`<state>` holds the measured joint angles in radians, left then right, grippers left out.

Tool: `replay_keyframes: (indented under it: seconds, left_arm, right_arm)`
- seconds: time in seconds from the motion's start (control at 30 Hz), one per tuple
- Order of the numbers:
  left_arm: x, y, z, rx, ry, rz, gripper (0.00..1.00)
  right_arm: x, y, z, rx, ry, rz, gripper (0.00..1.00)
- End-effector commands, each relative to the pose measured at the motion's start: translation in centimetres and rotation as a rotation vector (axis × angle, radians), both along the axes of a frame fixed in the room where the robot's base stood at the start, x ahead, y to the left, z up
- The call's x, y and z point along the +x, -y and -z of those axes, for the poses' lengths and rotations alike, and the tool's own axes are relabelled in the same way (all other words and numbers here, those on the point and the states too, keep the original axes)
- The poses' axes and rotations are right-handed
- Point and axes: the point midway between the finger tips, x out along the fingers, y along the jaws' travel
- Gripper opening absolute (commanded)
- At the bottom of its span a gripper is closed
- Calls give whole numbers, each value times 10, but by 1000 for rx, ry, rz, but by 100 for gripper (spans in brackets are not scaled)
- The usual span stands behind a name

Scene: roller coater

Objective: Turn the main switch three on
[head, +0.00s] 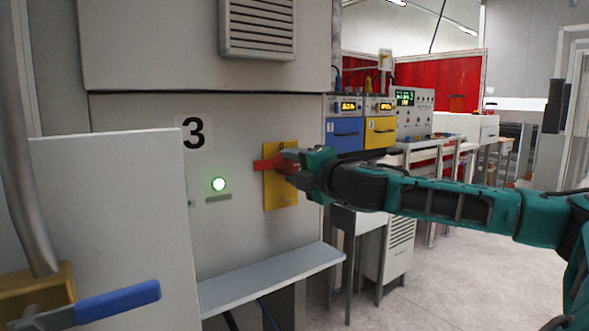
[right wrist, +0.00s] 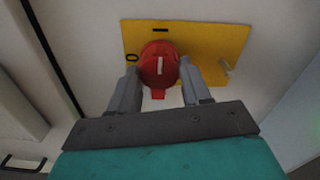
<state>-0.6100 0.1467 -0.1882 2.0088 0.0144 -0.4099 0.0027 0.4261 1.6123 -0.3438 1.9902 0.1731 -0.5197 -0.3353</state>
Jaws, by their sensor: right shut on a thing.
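The main switch three is a red rotary knob (head: 268,164) on a yellow plate (head: 281,197) on the grey cabinet front, right of the black "3" label (head: 194,133). My right gripper (head: 296,164) is at the knob. In the right wrist view, the fingers of my right gripper (right wrist: 161,88) are shut on the red knob (right wrist: 159,52), one on each side. The white line on the knob points toward the dash mark at the plate's edge, not the O mark beside it. A round green lamp (head: 219,184) is lit. My left gripper is not in view.
A grey ledge (head: 270,281) juts out below the switch. A pale panel (head: 110,220) and a blue-handled lever (head: 118,301) stand at the left. Benches with blue and yellow instrument boxes (head: 380,131) are behind my right arm. The floor at the right is clear.

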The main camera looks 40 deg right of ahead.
Motion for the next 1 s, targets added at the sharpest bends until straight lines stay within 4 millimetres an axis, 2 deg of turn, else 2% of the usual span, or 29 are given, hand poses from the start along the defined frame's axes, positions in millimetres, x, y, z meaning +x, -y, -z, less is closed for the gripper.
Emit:
replay_keyframes:
  seconds: [0.37, 0.4, 0.6, 0.67, 1.0]
  left_arm:
    - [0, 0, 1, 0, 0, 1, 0]
    - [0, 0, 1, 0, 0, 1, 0]
    - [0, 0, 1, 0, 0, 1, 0]
    - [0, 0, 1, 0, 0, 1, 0]
    - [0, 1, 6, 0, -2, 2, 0]
  right_arm:
    - [0, 0, 0, 10, 0, 0, 17]
    - [0, 0, 0, 9, 0, 0, 50]
    - [0, 0, 0, 7, 1, 0, 70]
    - [0, 0, 0, 7, 1, 0, 73]
    - [-3, 0, 1, 2, 1, 0, 73]
